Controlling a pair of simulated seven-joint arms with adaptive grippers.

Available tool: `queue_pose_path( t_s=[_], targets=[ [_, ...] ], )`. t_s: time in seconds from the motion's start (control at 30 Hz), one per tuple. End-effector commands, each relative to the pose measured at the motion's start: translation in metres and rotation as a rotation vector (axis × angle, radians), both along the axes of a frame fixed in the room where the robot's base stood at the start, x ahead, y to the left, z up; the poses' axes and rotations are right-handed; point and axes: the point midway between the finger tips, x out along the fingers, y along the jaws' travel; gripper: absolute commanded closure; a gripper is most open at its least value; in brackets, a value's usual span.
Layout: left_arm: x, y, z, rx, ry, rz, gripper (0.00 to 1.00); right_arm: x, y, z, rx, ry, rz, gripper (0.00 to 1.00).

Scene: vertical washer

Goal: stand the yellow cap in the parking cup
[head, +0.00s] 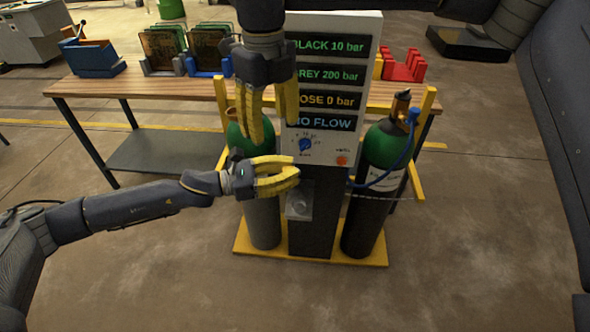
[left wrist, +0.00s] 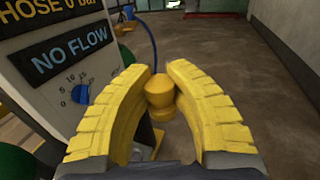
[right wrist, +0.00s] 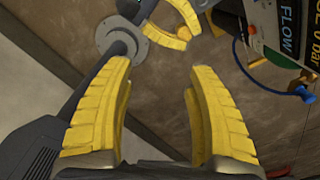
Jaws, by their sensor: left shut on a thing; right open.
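My left gripper (head: 294,173) is in front of the panel stand, below the dial, with its fingers pointing right. It is shut on the yellow cap (left wrist: 160,90), which shows between its fingertips in the left wrist view. In the head view the cap is hard to tell from the yellow fingers. My right gripper (head: 273,132) hangs above the left one, pointing down, open and empty; its open fingers also show in the right wrist view (right wrist: 160,110). A small grey fixture (head: 299,205) on the dark pedestal, just below my left gripper, may be the parking cup; its opening is not clear.
The panel (head: 331,100) reads "NO FLOW" and has a blue dial (head: 305,145). A green-topped cylinder (head: 263,215) stands left of the pedestal, partly behind my grippers. Another cylinder (head: 377,180) with a blue hose stands right. A wooden table (head: 110,86) is behind. Floor in front is clear.

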Motion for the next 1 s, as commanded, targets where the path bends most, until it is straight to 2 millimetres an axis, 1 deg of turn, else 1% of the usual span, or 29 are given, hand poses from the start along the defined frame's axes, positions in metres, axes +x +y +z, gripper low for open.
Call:
queue_pose_path(
  t_s=[0.03, 0.3, 0.63, 0.73, 0.8, 0.87, 1.0],
  targets=[
    [0.001, 0.004, 0.0, 0.005, -0.002, -0.022, 1.0, 0.0, 0.0, 0.0, 0.0, 0.0, 0.0, 0.44],
    [-0.003, 0.013, 0.0, 0.001, 0.0, -0.147, 1.0, 0.0, 0.0, 0.0, 0.0, 0.0, 0.0, 0.44],
    [-0.007, 0.018, 0.0, 0.001, 0.001, -0.221, 1.0, 0.0, 0.0, -0.001, 0.0, 0.003, 0.0, 0.44],
    [-0.007, 0.019, 0.0, 0.002, 0.002, -0.227, 1.0, 0.0, 0.0, -0.011, -0.006, 0.02, -0.003, 0.44],
    [-0.007, 0.019, 0.0, 0.002, 0.002, -0.229, 1.0, 0.007, 0.0, -0.022, -0.01, 0.042, -0.014, 0.44],
    [-0.007, 0.019, 0.0, 0.001, 0.002, -0.229, 1.0, 0.01, -0.001, -0.025, -0.012, 0.049, 0.036, 0.44],
    [-0.007, 0.019, 0.0, 0.001, 0.002, -0.229, 1.0, 0.017, -0.001, -0.033, -0.01, 0.069, 0.201, 0.44]
  ],
)
